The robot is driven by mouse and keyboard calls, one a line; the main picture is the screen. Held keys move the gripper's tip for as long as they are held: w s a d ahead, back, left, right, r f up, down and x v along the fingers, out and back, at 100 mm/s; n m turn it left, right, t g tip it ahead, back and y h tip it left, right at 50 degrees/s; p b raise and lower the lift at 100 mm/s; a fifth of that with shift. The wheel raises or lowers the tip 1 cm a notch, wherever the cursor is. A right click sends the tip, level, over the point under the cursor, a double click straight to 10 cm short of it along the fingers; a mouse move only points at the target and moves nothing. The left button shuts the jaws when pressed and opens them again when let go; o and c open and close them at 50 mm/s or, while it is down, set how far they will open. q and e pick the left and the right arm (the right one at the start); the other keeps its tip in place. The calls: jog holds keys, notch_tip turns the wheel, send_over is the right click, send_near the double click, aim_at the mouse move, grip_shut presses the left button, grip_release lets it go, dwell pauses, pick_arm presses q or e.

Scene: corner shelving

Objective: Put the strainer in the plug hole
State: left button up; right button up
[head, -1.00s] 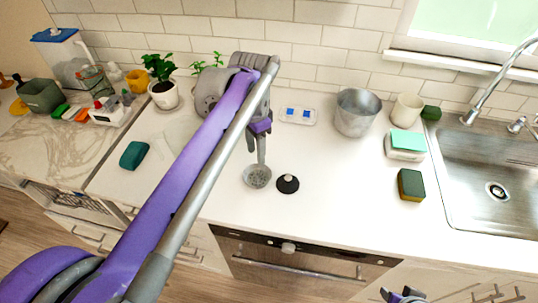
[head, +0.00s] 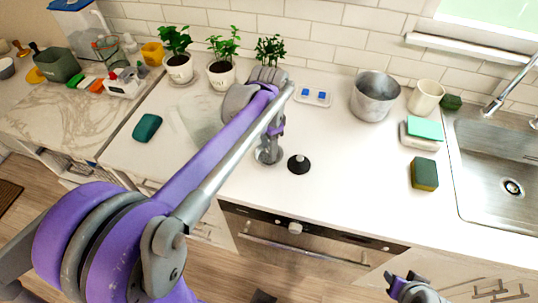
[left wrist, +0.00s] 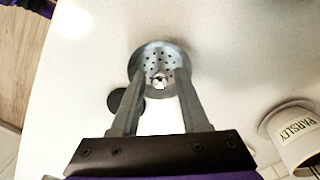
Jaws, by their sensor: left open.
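The strainer (head: 268,156), a small round metal cup with holes, sits on the white counter. My left gripper (head: 271,141) is just above it and hides part of it in the head view. In the left wrist view the open fingers (left wrist: 160,76) reach over the strainer (left wrist: 158,58), one tip near each side, with a small knob between them. I cannot tell whether they touch it. The plug hole (head: 513,187) is in the steel sink's floor at the far right and looks uncovered. My right gripper (head: 402,282) is at the bottom edge, far from the strainer; its fingers are unclear.
A black stopper (head: 299,164) lies close beside the strainer. Potted herbs (head: 222,74) line the back.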

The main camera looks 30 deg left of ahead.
pick_arm(q)
jog(key=shift+f, duration=0.2)
grip_shut()
dwell(0.4)
